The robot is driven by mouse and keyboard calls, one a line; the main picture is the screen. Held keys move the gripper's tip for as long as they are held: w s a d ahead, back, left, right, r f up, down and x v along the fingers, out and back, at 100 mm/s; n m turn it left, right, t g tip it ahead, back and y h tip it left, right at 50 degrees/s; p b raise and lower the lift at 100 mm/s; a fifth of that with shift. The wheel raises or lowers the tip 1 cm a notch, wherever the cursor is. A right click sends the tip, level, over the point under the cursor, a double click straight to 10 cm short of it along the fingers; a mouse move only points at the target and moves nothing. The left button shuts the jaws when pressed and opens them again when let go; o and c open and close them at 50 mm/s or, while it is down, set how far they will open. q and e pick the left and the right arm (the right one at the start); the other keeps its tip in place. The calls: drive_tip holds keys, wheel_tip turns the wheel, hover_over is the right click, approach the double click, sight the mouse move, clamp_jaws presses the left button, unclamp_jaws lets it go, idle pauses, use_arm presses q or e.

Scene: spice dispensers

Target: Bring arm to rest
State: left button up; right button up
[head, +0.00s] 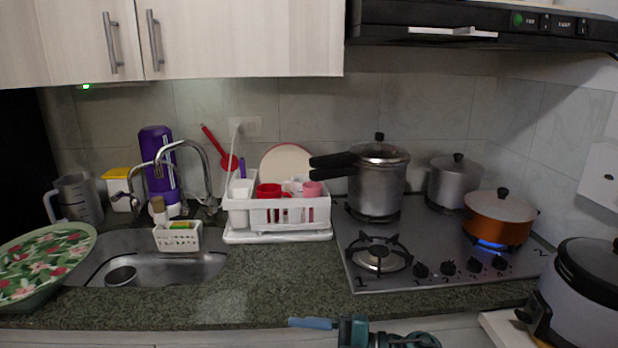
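A blue and teal mechanical part (355,332) shows at the bottom edge, in front of the counter's front edge. It looks like the end of my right arm, with a pale blue tip (312,323) pointing left. Most of it is cut off by the frame, so its finger opening cannot be told. Nothing is seen held at its tip. My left gripper is not in view. No spice dispenser can be made out clearly.
A dark granite counter (270,290) holds a sink (160,268), a white dish rack (275,212) and a gas hob (400,270). A pressure cooker (378,180), a grey pot (452,180) and an orange pot (497,225), over a lit flame, stand there. A rice cooker (585,300) is at right.

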drive_tip(key=s+d+f+m+t+h, duration=0.4)
drive_tip(key=s+d+f+m+h, duration=0.3)
drive_tip(key=m, duration=0.5)
drive_tip(key=s+d+f+m+t+h+p, duration=0.1)
drive_tip(key=s+d+f+m+t+h, duration=0.3)
drive_tip(key=s+d+f+m+h, duration=0.3)
drive_tip(key=s+d+f+m, duration=0.1)
drive_tip(key=s+f+m, duration=0.2)
drive_tip(key=m, duration=0.3)
drive_tip(key=shift+f, duration=0.5)
